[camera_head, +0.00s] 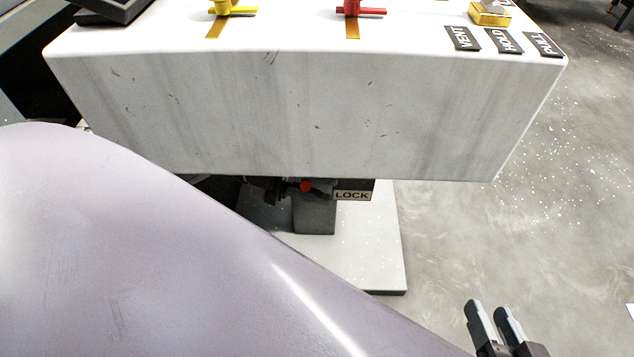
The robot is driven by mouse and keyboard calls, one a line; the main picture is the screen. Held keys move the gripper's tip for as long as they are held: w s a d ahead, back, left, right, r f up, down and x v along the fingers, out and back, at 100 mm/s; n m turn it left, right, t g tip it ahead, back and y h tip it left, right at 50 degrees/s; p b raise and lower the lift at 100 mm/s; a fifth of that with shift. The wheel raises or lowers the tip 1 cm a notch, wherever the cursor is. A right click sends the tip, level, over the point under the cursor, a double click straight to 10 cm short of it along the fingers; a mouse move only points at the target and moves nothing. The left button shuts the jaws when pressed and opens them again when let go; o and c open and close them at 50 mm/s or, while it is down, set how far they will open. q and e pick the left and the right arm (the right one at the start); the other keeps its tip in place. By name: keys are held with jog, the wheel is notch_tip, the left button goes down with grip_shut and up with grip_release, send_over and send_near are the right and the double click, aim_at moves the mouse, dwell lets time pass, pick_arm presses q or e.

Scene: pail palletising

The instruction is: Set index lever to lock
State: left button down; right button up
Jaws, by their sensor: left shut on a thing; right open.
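The index lever shows as a red knob (305,186) just under the front edge of the white console. The LOCK label (352,195) is right beside it on a dark block, to its right. My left gripper (287,189) is at the knob, mostly in shadow under the console, and is shut on the lever. The rest of the lever is hidden by the gripper and the console. My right gripper (488,308) is open and empty at the lower right, over the floor and away from the lever.
The white console (300,110) overhangs the lever. On its top are a yellow handle (232,10), a red handle (360,11) and VENT, HOLD and PULL labels (503,41). A pale base plate (365,250) lies below.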

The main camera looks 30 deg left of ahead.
pick_arm(q)
notch_tip(320, 180, down, 8)
jog(key=m+t+y, duration=0.2)
jog(key=m+y, duration=0.2)
jog(key=m, duration=0.6)
jog(key=shift+w+a+r, duration=0.2)
jog(key=shift+f, duration=0.1)
dwell(0.6)
jog(key=c, duration=1.1)
grip_release()
jog(key=shift+o, duration=0.2)
jog(key=shift+a, duration=0.1)
